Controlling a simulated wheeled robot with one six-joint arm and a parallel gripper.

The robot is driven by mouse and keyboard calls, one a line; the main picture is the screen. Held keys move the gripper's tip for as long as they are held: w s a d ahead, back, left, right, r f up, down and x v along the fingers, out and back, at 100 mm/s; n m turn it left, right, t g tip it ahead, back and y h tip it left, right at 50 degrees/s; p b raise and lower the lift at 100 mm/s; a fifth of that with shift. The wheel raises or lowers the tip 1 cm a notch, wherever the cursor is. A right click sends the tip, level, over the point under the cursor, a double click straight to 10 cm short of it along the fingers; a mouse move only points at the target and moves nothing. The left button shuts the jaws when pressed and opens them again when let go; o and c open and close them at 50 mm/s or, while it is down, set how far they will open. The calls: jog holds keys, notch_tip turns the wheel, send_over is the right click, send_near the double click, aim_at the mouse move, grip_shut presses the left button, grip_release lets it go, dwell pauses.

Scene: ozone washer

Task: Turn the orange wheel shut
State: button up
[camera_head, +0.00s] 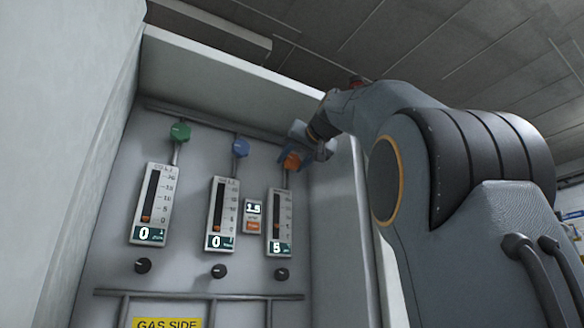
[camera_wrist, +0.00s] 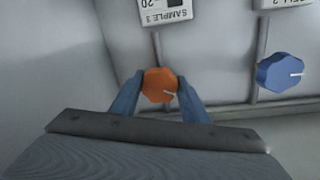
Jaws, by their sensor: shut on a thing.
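The orange wheel (camera_head: 291,161) sits on a pipe above the rightmost gauge in the head view, partly hidden by my gripper (camera_head: 300,156). In the wrist view the orange wheel (camera_wrist: 159,85) is between the two blue fingers of my gripper (camera_wrist: 158,90), which are shut on its sides. A pale mark shows on the wheel's face, pointing to the right in the wrist view. The gauge below the wheel (camera_head: 280,222) reads 5 on its display.
A blue wheel (camera_head: 240,148) and a green wheel (camera_head: 180,132) are to the left, above gauges (camera_head: 222,217) and (camera_head: 152,204) reading 0. A small display (camera_head: 253,217) reads 1.5. The cabinet's right side wall (camera_head: 332,215) stands close to my arm.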

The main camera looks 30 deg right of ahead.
jog(key=n+b, duration=0.1)
jog(key=n, duration=0.1)
jog(key=n+b, duration=0.1)
jog(key=n, duration=0.2)
jog(key=shift+w+f+t+b, duration=0.1)
jog(key=shift+f+t+b, duration=0.1)
jog(key=shift+t+b, duration=0.1)
jog(key=shift+n, duration=0.4)
jog(key=o, duration=1)
jog(key=shift+r, duration=0.1)
jog(key=shift+o, duration=0.2)
jog(key=s+b, duration=0.3)
jog(key=s, duration=0.5)
jog(key=shift+a, duration=0.3)
jog(key=shift+d, duration=0.1)
